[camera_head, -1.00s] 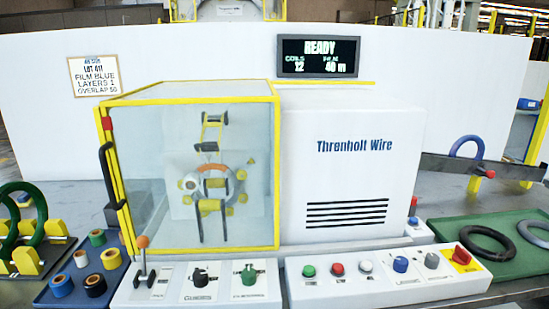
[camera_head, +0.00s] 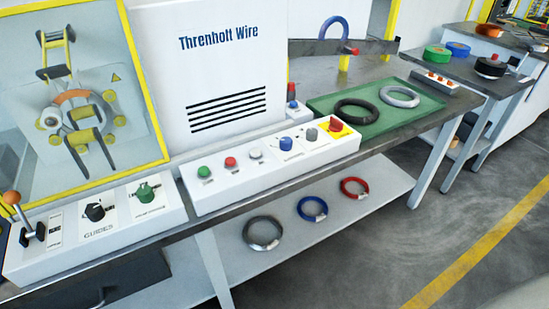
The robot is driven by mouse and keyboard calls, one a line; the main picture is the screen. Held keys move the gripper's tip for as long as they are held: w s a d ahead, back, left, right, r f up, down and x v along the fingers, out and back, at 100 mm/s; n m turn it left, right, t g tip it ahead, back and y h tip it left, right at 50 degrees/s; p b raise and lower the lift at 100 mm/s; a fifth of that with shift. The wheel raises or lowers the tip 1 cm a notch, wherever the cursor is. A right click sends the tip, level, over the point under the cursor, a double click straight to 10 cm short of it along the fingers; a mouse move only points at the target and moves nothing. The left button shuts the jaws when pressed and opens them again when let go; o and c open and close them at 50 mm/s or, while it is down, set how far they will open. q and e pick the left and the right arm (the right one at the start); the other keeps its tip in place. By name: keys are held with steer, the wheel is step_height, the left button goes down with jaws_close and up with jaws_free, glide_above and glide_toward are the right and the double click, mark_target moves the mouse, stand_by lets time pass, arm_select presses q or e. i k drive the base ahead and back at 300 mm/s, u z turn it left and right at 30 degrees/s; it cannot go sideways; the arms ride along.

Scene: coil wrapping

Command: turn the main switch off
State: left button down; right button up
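The main switch (camera_head: 338,127) is a red rotary knob on a yellow plate at the right end of the white control box. Its exact setting is too small to read. The white control box (camera_head: 270,172) stands along the front edge of the bench and also carries green, red, white, blue and grey controls. Neither of my grippers shows in the head view, so their distance from the switch cannot be seen.
A green tray (camera_head: 432,118) with a black and a grey coil lies just behind the switch. A second box (camera_head: 98,240) with a lever and two knobs stands to the left. Coils lie on the lower shelf (camera_head: 290,265). Open floor (camera_head: 400,250) is at the right.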

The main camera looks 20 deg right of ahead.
mark_target(336, 126)
steer(key=z, duration=0.3)
steer(key=k, duration=0.4)
steer(key=z, duration=1.25)
steer(key=i, duration=0.85)
steer(key=u, duration=0.8)
